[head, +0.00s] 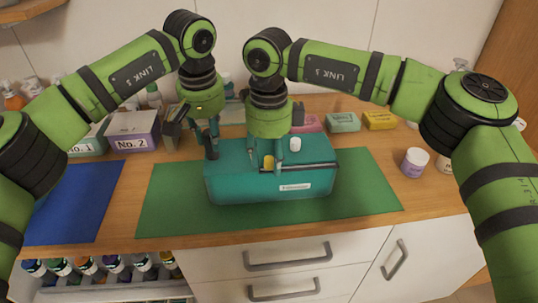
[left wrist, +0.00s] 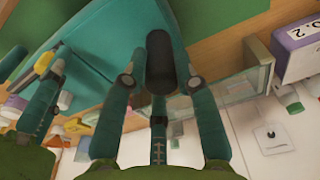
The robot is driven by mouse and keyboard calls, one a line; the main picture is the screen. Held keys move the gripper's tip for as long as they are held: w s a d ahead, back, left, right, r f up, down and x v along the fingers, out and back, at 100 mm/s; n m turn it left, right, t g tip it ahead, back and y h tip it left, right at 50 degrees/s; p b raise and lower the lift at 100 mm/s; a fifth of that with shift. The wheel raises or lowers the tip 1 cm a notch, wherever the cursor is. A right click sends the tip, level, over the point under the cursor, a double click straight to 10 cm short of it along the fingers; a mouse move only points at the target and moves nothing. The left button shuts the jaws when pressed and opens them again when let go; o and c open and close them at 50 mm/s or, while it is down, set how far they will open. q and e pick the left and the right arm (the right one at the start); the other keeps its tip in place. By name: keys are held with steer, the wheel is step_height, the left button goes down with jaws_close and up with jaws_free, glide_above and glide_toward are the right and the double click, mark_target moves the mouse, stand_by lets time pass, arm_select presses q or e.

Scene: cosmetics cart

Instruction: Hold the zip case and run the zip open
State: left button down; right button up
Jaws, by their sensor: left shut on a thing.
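The teal zip case (head: 225,186) lies on the green mat, with a pale label on its front. A dark zip line (head: 312,166) runs along its upper front edge to the right. A yellow zip pull (head: 268,163) sits left of that line and also shows in the left wrist view (left wrist: 44,62). My left gripper (head: 211,147) is shut on a black tab (left wrist: 160,62) at the case's left end. My right gripper (head: 267,157) is over the case with its fingers around the yellow pull; whether they are closed on it I cannot tell.
The green mat (head: 165,205) has bare room left and right of the case. A blue mat (head: 75,205) lies to the left. A "No. 2" box (head: 133,132) stands behind left; soap boxes (head: 379,120) stand behind right.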

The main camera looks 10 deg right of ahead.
mark_target(327, 165)
jaws_close()
steer(key=shift+d, duration=0.1)
steer(key=d, duration=1.2)
steer(key=shift+s+d, duration=0.25)
steer(key=shift+d, duration=0.05)
steer(key=shift+o, duration=0.4)
jaws_free()
steer(key=shift+a, duration=0.1)
